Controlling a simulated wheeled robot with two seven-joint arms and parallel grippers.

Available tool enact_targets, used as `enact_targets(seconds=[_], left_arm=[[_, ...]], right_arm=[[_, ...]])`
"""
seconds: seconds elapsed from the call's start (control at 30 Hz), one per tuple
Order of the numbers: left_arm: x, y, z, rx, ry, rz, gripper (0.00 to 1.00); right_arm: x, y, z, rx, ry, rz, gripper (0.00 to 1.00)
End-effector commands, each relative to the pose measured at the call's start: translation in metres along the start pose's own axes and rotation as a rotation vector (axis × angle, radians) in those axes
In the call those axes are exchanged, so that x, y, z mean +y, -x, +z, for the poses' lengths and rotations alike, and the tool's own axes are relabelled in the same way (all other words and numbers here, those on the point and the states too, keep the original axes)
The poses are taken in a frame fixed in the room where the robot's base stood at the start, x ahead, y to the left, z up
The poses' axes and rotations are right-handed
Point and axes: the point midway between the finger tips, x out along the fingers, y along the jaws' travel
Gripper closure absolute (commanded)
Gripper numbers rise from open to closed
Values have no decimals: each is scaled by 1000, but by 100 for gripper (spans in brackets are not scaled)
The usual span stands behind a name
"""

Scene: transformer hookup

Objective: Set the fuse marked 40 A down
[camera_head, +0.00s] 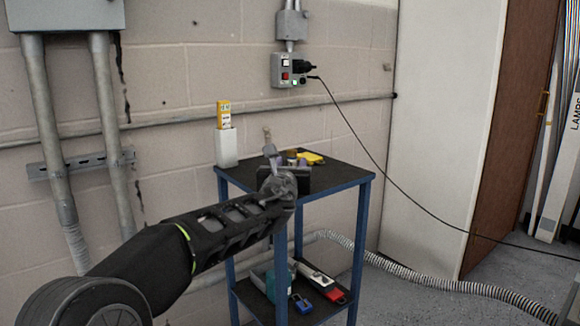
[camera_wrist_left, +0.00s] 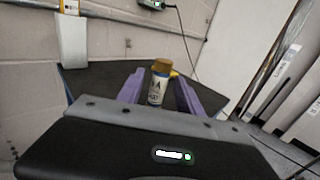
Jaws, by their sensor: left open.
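A fuse (camera_wrist_left: 157,84) with a brownish-gold cap and a pale printed label stands upright between the two purple fingers of my left gripper (camera_wrist_left: 158,92) in the left wrist view. The fingers are apart, with a gap visible on each side of the fuse. The rating on its label is too small to read. In the head view my left gripper (camera_head: 287,158) is over the dark top of a blue-framed cart (camera_head: 336,177), and the gripper and wrist hide much of the fuse. My right gripper is not in view.
A white holder (camera_head: 227,148) with a yellow device (camera_head: 223,112) stands at the cart's back left corner. A yellow item (camera_head: 311,158) lies towards the back. Tools lie on the lower shelf (camera_head: 262,300). A black cable (camera_head: 376,170) runs from the wall box (camera_head: 287,71). The cart's right side looks clear.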

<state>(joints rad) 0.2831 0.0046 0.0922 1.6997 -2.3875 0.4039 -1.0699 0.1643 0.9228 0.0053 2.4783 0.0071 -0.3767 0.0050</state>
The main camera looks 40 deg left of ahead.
Motion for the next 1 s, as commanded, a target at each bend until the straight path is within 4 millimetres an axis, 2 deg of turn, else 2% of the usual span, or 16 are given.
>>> enact_targets(seconds=[0.17,0.27,0.7,0.83,1.0], left_arm=[[0,9,1,-2,0,-1,57],[0,21,2,-3,1,0,57],[0,105,2,-2,1,1,57],[0,117,1,-1,0,1,57],[0,121,0,-1,0,1,57]], right_arm=[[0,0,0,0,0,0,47],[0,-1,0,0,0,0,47],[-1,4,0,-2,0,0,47],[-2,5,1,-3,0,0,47],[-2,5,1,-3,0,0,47]])
